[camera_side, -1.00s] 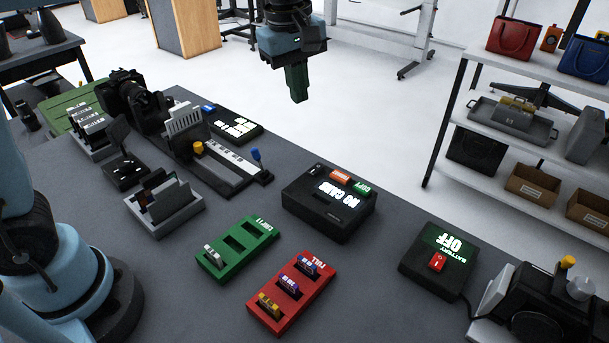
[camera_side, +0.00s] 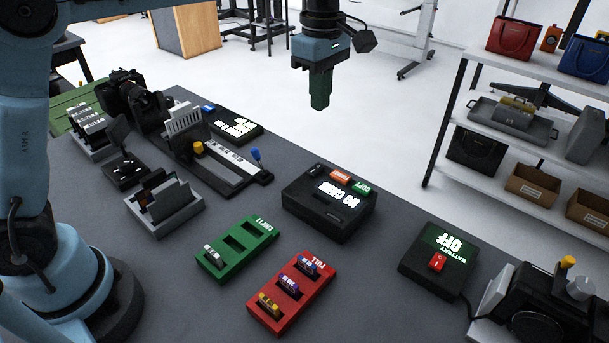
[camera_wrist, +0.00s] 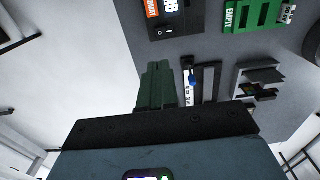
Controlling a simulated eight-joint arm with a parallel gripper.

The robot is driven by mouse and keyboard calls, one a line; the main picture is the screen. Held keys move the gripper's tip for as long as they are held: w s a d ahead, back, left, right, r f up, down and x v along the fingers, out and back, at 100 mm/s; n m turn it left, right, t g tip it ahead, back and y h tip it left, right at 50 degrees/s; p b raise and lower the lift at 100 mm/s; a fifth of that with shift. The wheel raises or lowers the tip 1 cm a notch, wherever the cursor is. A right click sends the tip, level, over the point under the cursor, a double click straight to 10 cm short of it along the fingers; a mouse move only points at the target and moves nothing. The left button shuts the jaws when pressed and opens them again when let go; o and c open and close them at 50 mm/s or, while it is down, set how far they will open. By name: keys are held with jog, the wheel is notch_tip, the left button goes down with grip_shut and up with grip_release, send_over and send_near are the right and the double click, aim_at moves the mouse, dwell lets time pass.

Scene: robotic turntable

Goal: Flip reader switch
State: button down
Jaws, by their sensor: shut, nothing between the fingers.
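The card reader (camera_side: 325,215) is a black box with a lit "NO CARD" display, an orange button and a green button on top. My gripper (camera_side: 320,106) has green fingers, shut and empty, pointing down. It is well above the reader and apart from it. In the wrist view, the fingers (camera_wrist: 155,72) appear below the switch.
A battery box (camera_side: 431,280) with a red switch and "OFF" display stands right of the reader. A green tray (camera_side: 213,266) and a red tray (camera_side: 284,323) hold small cards in front. A slider device with a blue-topped lever (camera_side: 256,156) stands left.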

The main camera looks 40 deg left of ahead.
aim_at(313, 169)
notch_tip(313, 169, down, 13)
jog(key=shift+f, duration=0.15)
dwell(0.4)
jog(key=shift+w+f, duration=0.15)
jog(key=shift+f, duration=0.2)
dwell(0.4)
jog(key=shift+s+r, duration=0.2)
jog(key=shift+s, duration=0.65)
notch_tip(313, 169, up, 14)
dwell(0.3)
